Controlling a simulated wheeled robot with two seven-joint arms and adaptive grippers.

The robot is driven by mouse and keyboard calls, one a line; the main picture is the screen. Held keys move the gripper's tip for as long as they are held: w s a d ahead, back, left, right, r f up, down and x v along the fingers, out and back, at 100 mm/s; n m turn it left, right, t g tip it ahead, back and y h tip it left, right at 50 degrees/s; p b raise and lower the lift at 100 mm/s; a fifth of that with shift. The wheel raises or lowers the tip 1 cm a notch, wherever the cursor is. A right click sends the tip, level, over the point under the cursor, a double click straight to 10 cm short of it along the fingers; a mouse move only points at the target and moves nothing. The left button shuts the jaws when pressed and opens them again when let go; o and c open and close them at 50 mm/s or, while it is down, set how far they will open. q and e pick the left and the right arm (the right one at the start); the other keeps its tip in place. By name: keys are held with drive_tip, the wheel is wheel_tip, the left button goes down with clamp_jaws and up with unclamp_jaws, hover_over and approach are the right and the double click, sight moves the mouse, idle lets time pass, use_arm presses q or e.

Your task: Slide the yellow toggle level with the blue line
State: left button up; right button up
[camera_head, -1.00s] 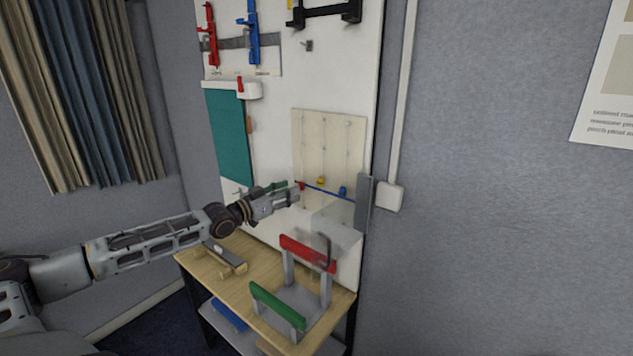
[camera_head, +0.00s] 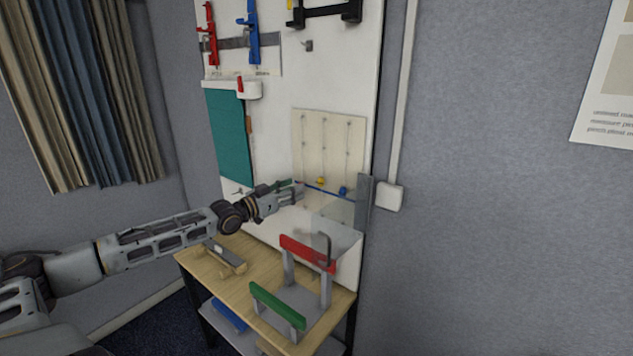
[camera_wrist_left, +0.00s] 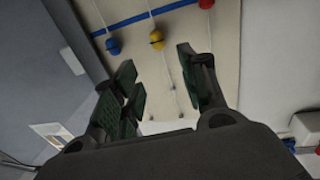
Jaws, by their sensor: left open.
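The yellow toggle (camera_head: 320,181) sits on the middle cord of a pale board (camera_head: 334,125). It is a little above the blue line (camera_head: 327,193) in the head view. In the wrist view, turned over, the yellow toggle (camera_wrist_left: 157,40) hangs apart from the line (camera_wrist_left: 150,14). The blue toggle (camera_head: 343,190) is on the cord to its right. The red toggle shows in the wrist view (camera_wrist_left: 206,3) beside the line's end. My left gripper (camera_head: 299,191) is open and empty before the board, left of the yellow toggle. My right gripper is not in view.
A translucent panel (camera_head: 335,234) is below the board, with a grey upright piece (camera_head: 362,203) at its right. On the bench (camera_head: 240,278) are a stand with red (camera_head: 306,252) and green (camera_head: 276,306) bars. A teal sheet (camera_head: 228,135) hangs left.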

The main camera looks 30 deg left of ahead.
sight(319, 179)
use_arm(q)
drive_tip(key=shift+x, duration=1.4)
drive_tip(key=shift+b+x, duration=0.7)
drive_tip(key=shift+x, duration=0.65)
drive_tip(key=shift+b+x, duration=1.35)
drive_tip(key=shift+b, duration=0.05)
drive_tip(key=shift+b+x, duration=0.35)
drive_tip(key=shift+x, duration=1.05)
drive_tip(key=shift+d, duration=0.1)
drive_tip(key=shift+c, duration=0.3)
clamp_jaws()
